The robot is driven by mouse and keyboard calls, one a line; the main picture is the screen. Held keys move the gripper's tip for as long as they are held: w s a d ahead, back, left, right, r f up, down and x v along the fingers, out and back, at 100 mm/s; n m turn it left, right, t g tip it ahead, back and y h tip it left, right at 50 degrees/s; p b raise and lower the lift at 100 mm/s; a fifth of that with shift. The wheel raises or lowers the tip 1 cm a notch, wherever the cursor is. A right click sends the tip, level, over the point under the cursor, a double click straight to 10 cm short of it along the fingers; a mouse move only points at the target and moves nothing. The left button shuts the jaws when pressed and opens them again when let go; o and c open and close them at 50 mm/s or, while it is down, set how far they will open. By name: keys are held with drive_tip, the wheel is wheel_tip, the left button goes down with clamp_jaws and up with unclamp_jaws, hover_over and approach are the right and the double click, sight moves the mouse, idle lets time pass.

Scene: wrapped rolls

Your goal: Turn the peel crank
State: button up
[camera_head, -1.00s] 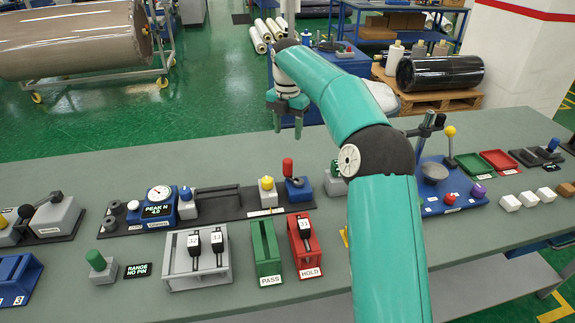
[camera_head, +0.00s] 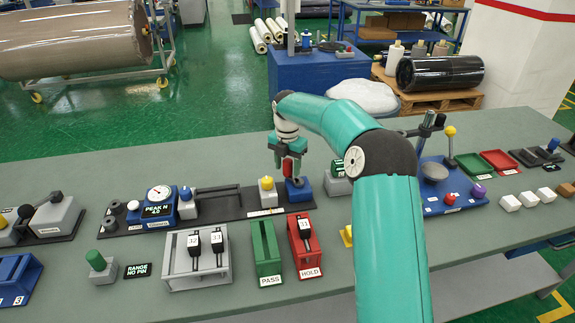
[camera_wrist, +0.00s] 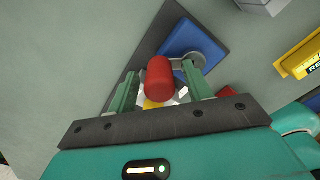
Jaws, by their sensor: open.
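The peel crank has a red handle (camera_head: 287,166) on a blue block (camera_head: 299,190) at the right end of a dark rail plate (camera_head: 232,207) on the bench. My gripper (camera_head: 288,172) is lowered over the handle from above. In the wrist view the red handle (camera_wrist: 159,79) stands between the two green fingers of my open gripper (camera_wrist: 160,85), with the blue block (camera_wrist: 190,48) just beyond. I cannot tell whether either finger touches the handle.
A yellow-topped grey block (camera_head: 267,190) stands close left of the crank. A gauge block (camera_head: 158,205) reads "PEAK N 4.0". A green PASS rack (camera_head: 265,250) and red HOLD rack (camera_head: 304,248) stand in front. A blue station with a bowl (camera_head: 450,190) is at right.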

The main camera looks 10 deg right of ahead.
drive_tip(key=shift+c, duration=0.2)
drive_tip(key=c, duration=0.9)
drive_tip(key=shift+m, duration=0.3)
